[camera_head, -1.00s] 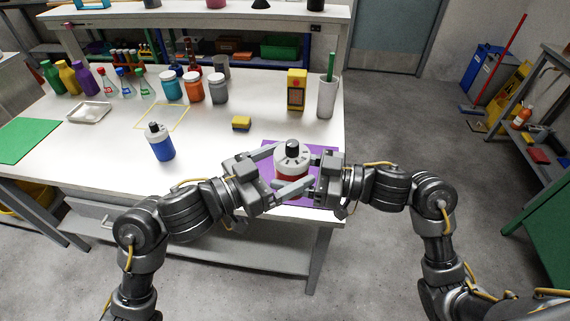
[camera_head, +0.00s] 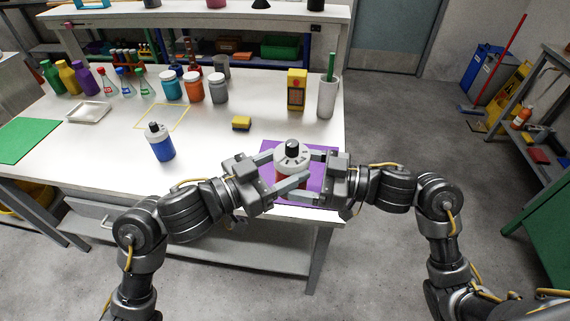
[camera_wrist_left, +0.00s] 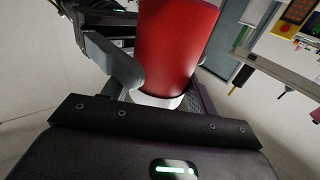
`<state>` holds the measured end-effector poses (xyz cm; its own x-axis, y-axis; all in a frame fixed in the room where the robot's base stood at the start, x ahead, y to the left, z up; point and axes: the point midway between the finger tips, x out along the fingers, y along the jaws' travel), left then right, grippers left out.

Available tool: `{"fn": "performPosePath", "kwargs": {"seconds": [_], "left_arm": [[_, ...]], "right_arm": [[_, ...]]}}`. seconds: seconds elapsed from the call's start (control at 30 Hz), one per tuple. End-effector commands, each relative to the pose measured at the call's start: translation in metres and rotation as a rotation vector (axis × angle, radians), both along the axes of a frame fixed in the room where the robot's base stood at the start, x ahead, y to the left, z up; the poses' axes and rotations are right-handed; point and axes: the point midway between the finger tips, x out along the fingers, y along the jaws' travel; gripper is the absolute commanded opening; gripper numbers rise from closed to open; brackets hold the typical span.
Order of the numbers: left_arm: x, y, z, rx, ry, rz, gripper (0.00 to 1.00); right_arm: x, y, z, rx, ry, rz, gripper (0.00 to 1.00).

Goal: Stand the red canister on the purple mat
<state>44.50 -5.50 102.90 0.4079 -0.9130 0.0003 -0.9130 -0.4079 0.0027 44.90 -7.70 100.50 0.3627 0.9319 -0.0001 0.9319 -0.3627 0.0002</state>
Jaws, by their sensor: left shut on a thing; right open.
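The red canister (camera_head: 291,172), with a white top and black knob, is upright above or on the purple mat (camera_head: 327,194); whether its base touches is hidden by fingers. My left gripper (camera_head: 280,172) is shut on it from the left. The left wrist view shows the red body (camera_wrist_left: 177,45) with a white band, close up between the fingers. My right gripper (camera_head: 312,170) is open at the canister's right side, its fingers reaching beside it.
A blue canister (camera_head: 160,144) stands to the left. A yellow device (camera_head: 296,90) and white cup (camera_head: 327,97) stand behind right. Jars and bottles line the back left. The table's front edge is close.

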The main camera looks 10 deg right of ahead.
Motion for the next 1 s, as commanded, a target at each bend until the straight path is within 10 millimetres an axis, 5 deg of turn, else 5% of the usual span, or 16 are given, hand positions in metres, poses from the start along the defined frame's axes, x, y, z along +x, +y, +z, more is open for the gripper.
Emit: {"fn": "performPosePath", "kwargs": {"seconds": [0.5, 0.83, 1.0], "left_arm": [[0.0, 0.0, 0.0, -0.001, 0.0, 0.0, 0.29], [0.0, 0.0, 0.0, -0.001, 0.0, 0.0, 0.29], [0.0, 0.0, 0.0, -0.001, 0.0, 0.0, 0.29]], "right_arm": [[-0.035, -0.09, -0.001, -0.005, 0.003, -0.002, 0.84], [-0.04, -0.104, -0.001, 0.001, 0.008, -0.003, 0.84], [-0.023, -0.115, -0.023, 0.054, 0.153, -0.082, 0.84]]}}
